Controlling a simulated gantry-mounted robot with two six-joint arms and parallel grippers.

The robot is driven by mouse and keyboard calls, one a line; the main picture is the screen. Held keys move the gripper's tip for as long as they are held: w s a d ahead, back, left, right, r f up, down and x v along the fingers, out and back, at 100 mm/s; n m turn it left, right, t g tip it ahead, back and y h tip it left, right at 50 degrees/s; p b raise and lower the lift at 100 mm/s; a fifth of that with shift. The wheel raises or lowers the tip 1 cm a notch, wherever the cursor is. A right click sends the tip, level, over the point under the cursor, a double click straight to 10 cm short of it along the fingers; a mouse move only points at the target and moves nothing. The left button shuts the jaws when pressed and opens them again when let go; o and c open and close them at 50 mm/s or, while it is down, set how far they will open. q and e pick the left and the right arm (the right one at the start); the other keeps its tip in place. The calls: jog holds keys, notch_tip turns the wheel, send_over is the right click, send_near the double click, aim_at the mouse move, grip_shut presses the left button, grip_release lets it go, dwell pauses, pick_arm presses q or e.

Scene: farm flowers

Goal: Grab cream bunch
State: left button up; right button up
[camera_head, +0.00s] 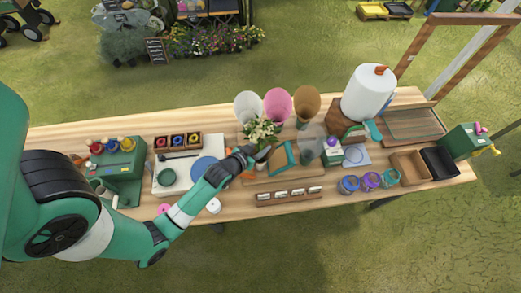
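The cream bunch (262,130) is a cluster of pale flowers with green leaves near the middle of the wooden table, in front of the white, pink and brown cones. My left gripper (250,152) reaches in from the left, with its dark fingers at the lower end of the bunch. The stems are partly hidden by the gripper. The gap between the fingers is too small to tell whether they are open or shut on the stems. My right gripper is not in view.
A white cone (247,104), pink cone (278,104) and brown cone (307,101) stand behind the bunch. A teal-framed item (281,159) and a labelled wooden rack (290,195) lie close to its right and front. A large paper roll (368,94) stands further right.

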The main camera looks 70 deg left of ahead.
pick_arm(q)
grip_shut()
